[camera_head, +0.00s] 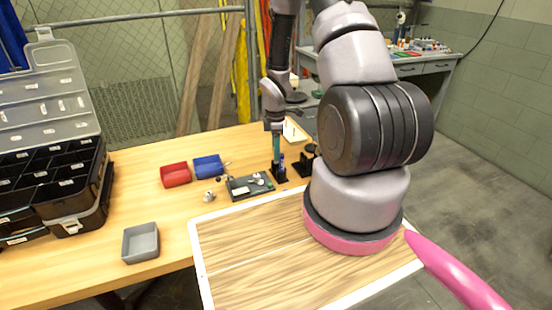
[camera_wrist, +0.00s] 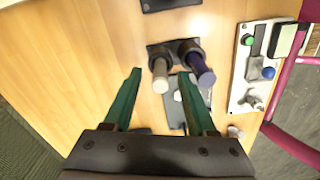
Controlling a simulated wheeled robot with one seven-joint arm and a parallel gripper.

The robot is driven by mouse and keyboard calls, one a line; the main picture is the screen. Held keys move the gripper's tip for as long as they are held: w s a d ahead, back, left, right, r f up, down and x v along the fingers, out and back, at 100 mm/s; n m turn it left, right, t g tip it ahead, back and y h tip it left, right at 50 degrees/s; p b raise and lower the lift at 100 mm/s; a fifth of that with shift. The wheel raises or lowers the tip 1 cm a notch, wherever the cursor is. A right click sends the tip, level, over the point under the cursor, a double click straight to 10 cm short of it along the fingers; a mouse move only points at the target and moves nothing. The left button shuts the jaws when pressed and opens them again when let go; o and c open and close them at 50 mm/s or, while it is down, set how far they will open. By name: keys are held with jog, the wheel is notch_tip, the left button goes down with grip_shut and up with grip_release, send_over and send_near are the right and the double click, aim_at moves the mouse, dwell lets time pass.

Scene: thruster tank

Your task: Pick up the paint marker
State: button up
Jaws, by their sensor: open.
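Two upright cylinders stand in a black holder (camera_wrist: 158,48) in the wrist view: a pale beige-ended one (camera_wrist: 161,80) and a dark blue one (camera_wrist: 203,72). I cannot tell for sure which is the paint marker. My gripper (camera_wrist: 160,73) is open, with its green fingers spread. The pale cylinder shows between the fingertips; the blue one is just right of the right finger. No grip on either shows. In the head view my gripper (camera_head: 276,155) points down at the holder (camera_head: 279,174), and a bit of the blue cylinder (camera_head: 282,160) shows beside the fingers.
A dark tray with small parts (camera_head: 249,187) lies left of the holder. Red (camera_head: 175,175) and blue (camera_head: 208,166) bins and a grey bin (camera_head: 141,242) stand on the wooden table. A black organizer case (camera_head: 75,195) is at far left. Another small black holder (camera_head: 304,162) is close on the right.

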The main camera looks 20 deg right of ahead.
grip_shut()
notch_tip(320, 180, up, 10)
dwell(0.7)
